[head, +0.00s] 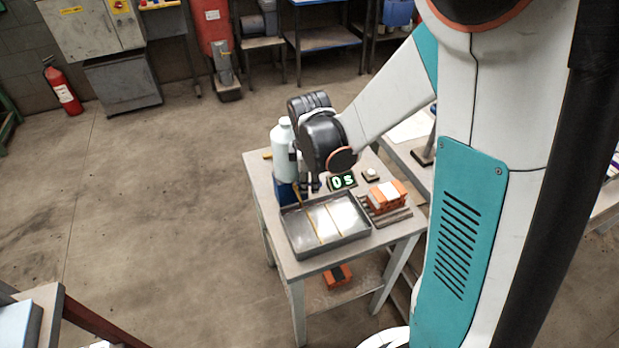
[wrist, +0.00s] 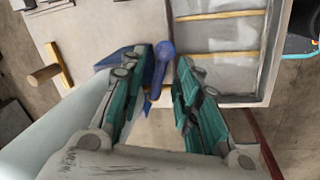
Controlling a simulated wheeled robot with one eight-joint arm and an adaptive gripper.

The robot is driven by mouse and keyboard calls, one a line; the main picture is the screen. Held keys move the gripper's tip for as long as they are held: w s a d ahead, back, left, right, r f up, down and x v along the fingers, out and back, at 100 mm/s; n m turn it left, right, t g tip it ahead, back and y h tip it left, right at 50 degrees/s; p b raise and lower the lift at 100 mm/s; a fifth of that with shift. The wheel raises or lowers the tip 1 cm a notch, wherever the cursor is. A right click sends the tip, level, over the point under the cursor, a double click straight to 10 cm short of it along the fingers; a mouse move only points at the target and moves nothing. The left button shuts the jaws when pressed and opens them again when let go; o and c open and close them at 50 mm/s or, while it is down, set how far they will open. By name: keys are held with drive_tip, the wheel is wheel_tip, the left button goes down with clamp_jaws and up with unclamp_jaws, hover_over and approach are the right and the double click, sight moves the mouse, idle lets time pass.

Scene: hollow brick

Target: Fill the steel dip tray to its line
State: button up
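The steel dip tray (head: 353,238) lies on the small table, with two yellow strips across it; it also shows in the wrist view (wrist: 236,99). Its floor looks pale and shiny; I cannot tell the liquid level. A large pale bottle (head: 283,152) stands upright above a blue block (head: 288,191) behind the tray's left corner. In the wrist view a blue part with a rounded knob (wrist: 163,52) lies beyond and between my fingers. My gripper (wrist: 152,72) is open, fingers apart, pointing down beside the bottle (head: 315,185). I see no contact with the knob.
A small display (head: 342,181) with glowing digits stands behind the tray. A wooden-handled tool (wrist: 48,73) lies on the table. Another brick (head: 338,276) is on the lower shelf. Floor to the left is clear.

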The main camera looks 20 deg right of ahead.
drive_tip(key=shift+r, duration=0.1)
wheel_tip(320, 180, up, 12)
drive_tip(key=s, duration=0.2)
drive_tip(key=shift+s+a+f, duration=0.2)
drive_tip(key=shift+a, duration=0.25)
